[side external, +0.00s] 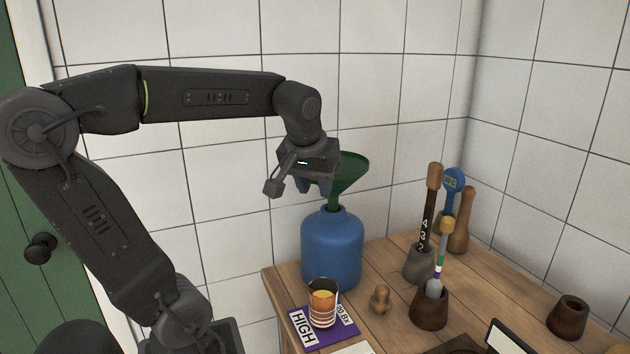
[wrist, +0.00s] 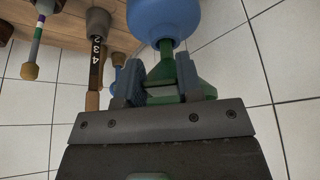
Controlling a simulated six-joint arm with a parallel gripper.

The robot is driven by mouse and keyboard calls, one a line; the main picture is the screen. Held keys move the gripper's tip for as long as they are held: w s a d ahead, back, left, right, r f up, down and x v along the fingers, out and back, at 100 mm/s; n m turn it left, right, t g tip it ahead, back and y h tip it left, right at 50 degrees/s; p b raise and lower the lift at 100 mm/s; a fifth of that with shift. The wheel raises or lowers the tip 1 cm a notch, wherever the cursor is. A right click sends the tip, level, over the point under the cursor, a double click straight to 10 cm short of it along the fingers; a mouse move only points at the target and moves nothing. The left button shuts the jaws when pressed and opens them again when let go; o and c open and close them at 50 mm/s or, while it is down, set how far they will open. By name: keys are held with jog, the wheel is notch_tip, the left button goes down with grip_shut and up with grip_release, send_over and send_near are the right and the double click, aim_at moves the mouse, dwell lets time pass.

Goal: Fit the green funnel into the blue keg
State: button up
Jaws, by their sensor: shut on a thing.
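The green funnel (side external: 350,174) is upright above the blue keg (side external: 332,252), its wide cone up and its spout pointing down at the keg's neck. My gripper (side external: 314,186) is shut on the funnel from the left side. In the wrist view, the funnel (wrist: 166,65) lies between the two fingers (wrist: 160,84), and its spout end meets the outline of the keg's neck. The blue keg (wrist: 165,16) is at the top of that view. I cannot tell whether the spout tip is inside the mouth or just over it.
The keg stands at the wooden table's (side external: 395,262) back left, near the tiled wall. An amber-filled glass (side external: 323,305) stands on a purple card (side external: 305,330) in front. A wooden stopper (side external: 380,298), holders with upright tools (side external: 430,305) and a dark wooden cup (side external: 568,317) are to the right.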

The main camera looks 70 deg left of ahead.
jog(key=shift+f, duration=1.7)
dwell(0.3)
jog(key=o, duration=1)
jog(key=shift+r, duration=0.1)
jog(key=v, duration=1.3)
jog(key=shift+r, duration=0.3)
jog(key=shift+s+d+f, duration=0.1)
jog(key=shift+d, duration=0.1)
jog(key=s+d+f+m+h, duration=0.1)
jog(key=d+f+m, duration=0.2)
jog(key=f, duration=0.2)
jog(key=s+d+f+m+t+h, duration=0.1)
jog(key=d+f+m, duration=0.2)
jog(key=f, duration=0.2)
jog(key=s+d+f+m+t+h, duration=0.1)
jog(key=d+f+m, duration=0.2)
jog(key=f, duration=0.2)
jog(key=shift+s+d, duration=0.1)
jog(key=shift+d, duration=0.25)
